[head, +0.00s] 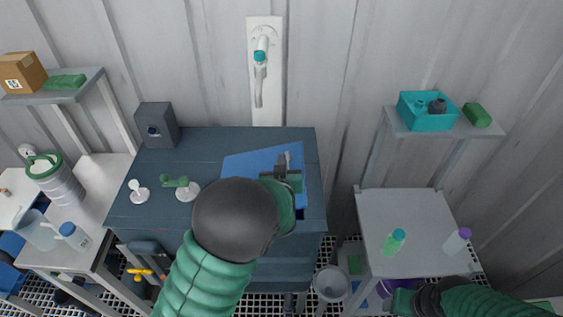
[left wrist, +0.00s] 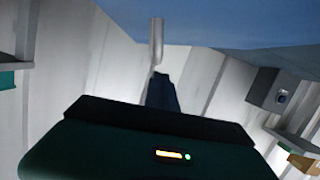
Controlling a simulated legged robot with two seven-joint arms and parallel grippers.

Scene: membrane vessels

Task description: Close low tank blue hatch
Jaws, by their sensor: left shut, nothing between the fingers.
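The low tank (head: 165,220) is a dark blue-grey box against the wall. Its brighter blue hatch (head: 240,165) shows as a skewed panel on the top, so it looks tilted up rather than flush. The hatch also fills the top of the left wrist view (left wrist: 240,20), with a grey metal handle (left wrist: 156,40) close to the fingers. My left gripper (head: 283,165) is shut and empty at the hatch's right part, near the handle. Whether it touches is unclear. My left arm hides the hatch's near part. My right gripper (head: 403,302) is at the bottom right, its fingers unclear.
A green valve (head: 176,183) and a white fitting (head: 138,192) stand on the tank top's left. A grey box (head: 158,126) sits at its back left corner. A wall pipe (head: 260,75) hangs behind. The right table (head: 405,220) holds two bottles.

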